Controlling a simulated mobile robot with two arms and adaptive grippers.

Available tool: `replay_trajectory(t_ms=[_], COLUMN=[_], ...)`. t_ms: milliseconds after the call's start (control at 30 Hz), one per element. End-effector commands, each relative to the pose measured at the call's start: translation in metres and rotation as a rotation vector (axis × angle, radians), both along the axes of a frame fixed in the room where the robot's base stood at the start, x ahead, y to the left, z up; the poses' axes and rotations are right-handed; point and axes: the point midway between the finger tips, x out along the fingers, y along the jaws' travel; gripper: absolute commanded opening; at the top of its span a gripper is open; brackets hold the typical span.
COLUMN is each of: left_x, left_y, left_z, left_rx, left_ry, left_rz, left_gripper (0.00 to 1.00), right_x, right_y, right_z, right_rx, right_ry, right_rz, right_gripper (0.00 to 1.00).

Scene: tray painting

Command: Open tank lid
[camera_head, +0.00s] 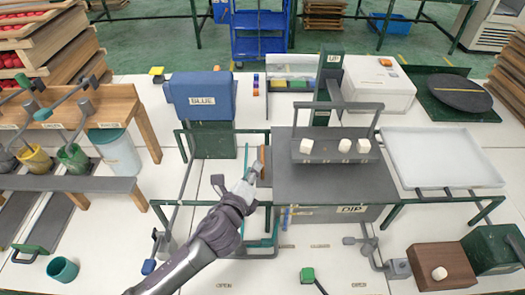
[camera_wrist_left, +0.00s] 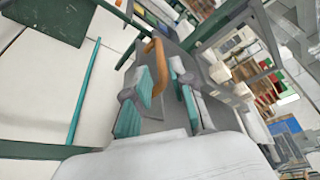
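The tank marked DIP (camera_head: 350,210) stands right of centre in the head view. Its flat dark grey top (camera_head: 335,185), seemingly the lid, lies level and looks closed. An orange-brown handle (camera_head: 263,160) is at its left edge; the wrist view shows this handle (camera_wrist_left: 161,62) as a curved bar. My left gripper (camera_head: 251,174) is at the tank's left side, beside the handle. In the wrist view the teal finger pads of the left gripper (camera_wrist_left: 164,103) are apart, with the handle between or just beyond them. Contact cannot be told. My right gripper is not in view.
A grey rack (camera_head: 335,155) with three white cubes is at the tank's back. A white tray (camera_head: 440,160) lies to the right, a blue box marked BLUE (camera_head: 203,97) at the back left. Green rails (camera_head: 180,150) and a teal rod (camera_wrist_left: 84,90) are near my left arm.

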Motion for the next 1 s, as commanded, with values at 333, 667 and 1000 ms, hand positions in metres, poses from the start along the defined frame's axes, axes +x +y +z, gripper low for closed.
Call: replay_trajectory(t_ms=[333,667,1000], left_x=[0.063,0.082,0.082], left_y=[-0.020,-0.026,-0.026], left_z=[-0.013,-0.018,-0.018], left_rx=[-0.003,-0.004,-0.004], left_ry=[0.002,0.002,0.003], left_rz=[0.004,0.002,0.002], left_gripper=[0.24,0.24,0.05], right_x=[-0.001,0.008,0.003], right_y=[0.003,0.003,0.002], right_z=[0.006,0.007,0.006], right_rx=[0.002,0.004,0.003], right_ry=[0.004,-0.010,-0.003], right_rz=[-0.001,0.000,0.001], right_gripper=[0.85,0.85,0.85])
